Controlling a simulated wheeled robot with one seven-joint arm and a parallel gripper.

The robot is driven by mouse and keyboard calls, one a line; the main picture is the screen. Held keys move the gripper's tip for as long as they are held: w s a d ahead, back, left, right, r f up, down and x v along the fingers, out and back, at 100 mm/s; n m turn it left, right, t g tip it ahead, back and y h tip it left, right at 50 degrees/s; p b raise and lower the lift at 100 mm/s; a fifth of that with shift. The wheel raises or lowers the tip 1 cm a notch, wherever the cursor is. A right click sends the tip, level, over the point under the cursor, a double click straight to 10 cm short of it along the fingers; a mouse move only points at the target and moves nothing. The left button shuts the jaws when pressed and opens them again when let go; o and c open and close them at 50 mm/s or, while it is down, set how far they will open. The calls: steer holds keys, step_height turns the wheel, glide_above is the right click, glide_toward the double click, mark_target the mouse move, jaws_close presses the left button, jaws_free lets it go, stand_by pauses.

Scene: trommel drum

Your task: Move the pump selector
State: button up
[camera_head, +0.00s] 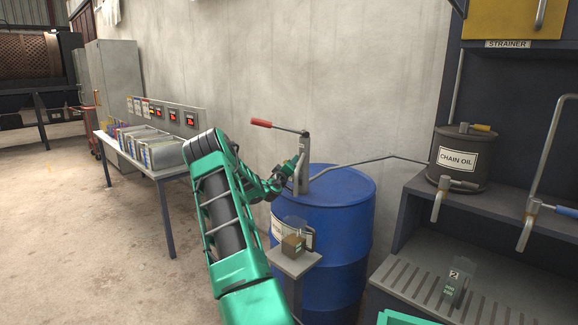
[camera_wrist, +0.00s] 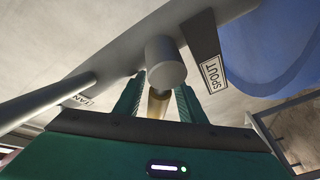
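The pump (camera_head: 302,165) stands on top of a blue drum (camera_head: 335,215), with a red-gripped crank lever (camera_head: 262,123) at its top. In the wrist view the pump selector shows as a round grey hub (camera_wrist: 166,62) with a brass-coloured handle (camera_wrist: 158,104) below it. A SPOUT label (camera_wrist: 213,73) is to its right and a partly hidden label (camera_wrist: 77,101) starting "TAN" to its left. My gripper (camera_wrist: 160,102) is open, its two green fingers on either side of the brass handle with small visible gaps. In the head view my gripper (camera_head: 287,182) is beside the pump, its fingertips hard to make out.
A thin pipe (camera_head: 370,159) runs from the pump towards the CHAIN OIL pot (camera_head: 461,159) on the right bench. A table of bins (camera_head: 160,152) stands at left. Floor is clear at lower left.

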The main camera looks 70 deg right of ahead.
steer(key=shift+r, duration=0.1)
steer(key=s+a+f, duration=0.1)
steer(key=a, duration=0.9)
steer(key=shift+a, duration=0.35)
steer(key=shift+c, duration=0.6)
